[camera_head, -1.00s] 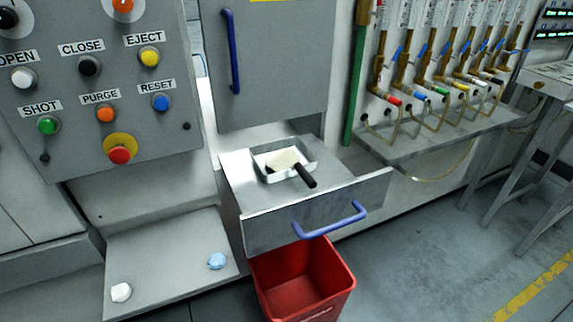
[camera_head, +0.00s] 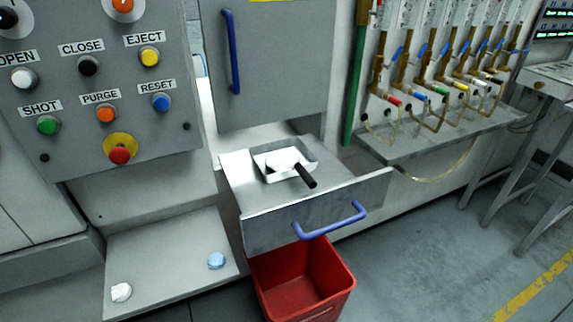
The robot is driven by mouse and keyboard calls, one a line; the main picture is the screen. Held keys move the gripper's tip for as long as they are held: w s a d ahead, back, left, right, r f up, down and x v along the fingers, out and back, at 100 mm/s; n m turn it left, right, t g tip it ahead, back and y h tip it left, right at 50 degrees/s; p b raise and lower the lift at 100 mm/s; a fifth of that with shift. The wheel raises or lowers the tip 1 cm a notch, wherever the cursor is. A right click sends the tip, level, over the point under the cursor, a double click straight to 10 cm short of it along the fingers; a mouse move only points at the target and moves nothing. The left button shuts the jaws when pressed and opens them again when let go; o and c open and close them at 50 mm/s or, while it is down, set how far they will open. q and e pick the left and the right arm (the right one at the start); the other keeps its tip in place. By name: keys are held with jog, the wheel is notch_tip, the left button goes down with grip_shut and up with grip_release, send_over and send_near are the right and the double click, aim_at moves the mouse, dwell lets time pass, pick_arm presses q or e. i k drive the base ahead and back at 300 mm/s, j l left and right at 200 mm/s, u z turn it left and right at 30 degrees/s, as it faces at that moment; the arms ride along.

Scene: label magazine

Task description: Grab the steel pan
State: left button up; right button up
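The steel pan (camera_head: 264,172) is a shallow, pale rectangular pan with a black handle (camera_head: 305,175) pointing toward the lower right. It sits on top of the pulled-out drawer (camera_head: 238,180), which has a blue bar handle on its front. A whitish lump (camera_head: 283,159) lies inside the pan. Neither of my grippers shows in this view, and nothing is touching the pan.
A red bin (camera_head: 347,284) stands open below the drawer front. A grey shelf (camera_head: 165,255) at lower left carries a white lump (camera_head: 121,292) and a blue lump (camera_head: 216,260). A button panel (camera_head: 75,120) is at upper left, and hoses with valves (camera_head: 440,90) at upper right.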

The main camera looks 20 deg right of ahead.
aim_at(282, 159)
jog(key=i+l+u, duration=0.2)
jog(key=l+u, duration=0.2)
jog(key=l, duration=0.7)
jog(key=i+l+u, duration=0.1)
jog(key=l+u, duration=0.3)
jog(key=l, duration=0.75)
